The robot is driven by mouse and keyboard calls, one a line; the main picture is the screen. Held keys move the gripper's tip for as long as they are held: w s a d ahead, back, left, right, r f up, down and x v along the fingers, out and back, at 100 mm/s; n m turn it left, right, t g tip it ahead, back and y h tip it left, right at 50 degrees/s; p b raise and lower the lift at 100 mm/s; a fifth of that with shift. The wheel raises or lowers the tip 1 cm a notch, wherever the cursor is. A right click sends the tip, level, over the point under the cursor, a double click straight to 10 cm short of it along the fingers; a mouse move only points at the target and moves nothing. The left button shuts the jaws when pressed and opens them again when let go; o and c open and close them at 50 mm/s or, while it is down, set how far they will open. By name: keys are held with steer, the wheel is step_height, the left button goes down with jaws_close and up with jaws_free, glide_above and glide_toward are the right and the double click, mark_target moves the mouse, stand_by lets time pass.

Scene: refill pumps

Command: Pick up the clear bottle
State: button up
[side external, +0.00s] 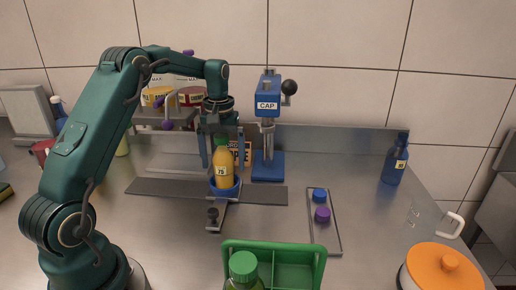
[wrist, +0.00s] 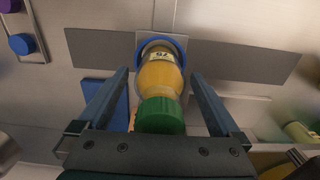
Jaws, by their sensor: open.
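A bottle with orange contents (side external: 223,168), a green cap and a label reading 75 stands upright in a blue round holder (side external: 226,192). My gripper (side external: 222,158) is open above it, with one finger on each side of the bottle. In the wrist view the orange bottle (wrist: 160,75) lies between the spread fingers of my gripper (wrist: 160,80), with gaps on both sides. Its green cap (wrist: 160,115) is nearest the palm. A small, transparent, faint object (side external: 413,212) is on the counter at the right; I cannot tell whether it is a bottle.
A blue press marked CAP (side external: 268,105) stands behind, right of the holder. A dark blue bottle (side external: 395,160) stands at the right. A tray (side external: 337,248) holds blue and purple caps. A green crate (side external: 310,250) and an orange-lidded pot (side external: 440,265) are in front.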

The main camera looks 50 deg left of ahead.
mark_target(222, 135)
jaws_close()
steer(key=shift+r, duration=0.1)
step_height(222, 135, up, 8)
steer(key=shift+w+r, duration=0.1)
steer(key=shift+r, duration=0.8)
steer(key=shift+d+r, duration=0.1)
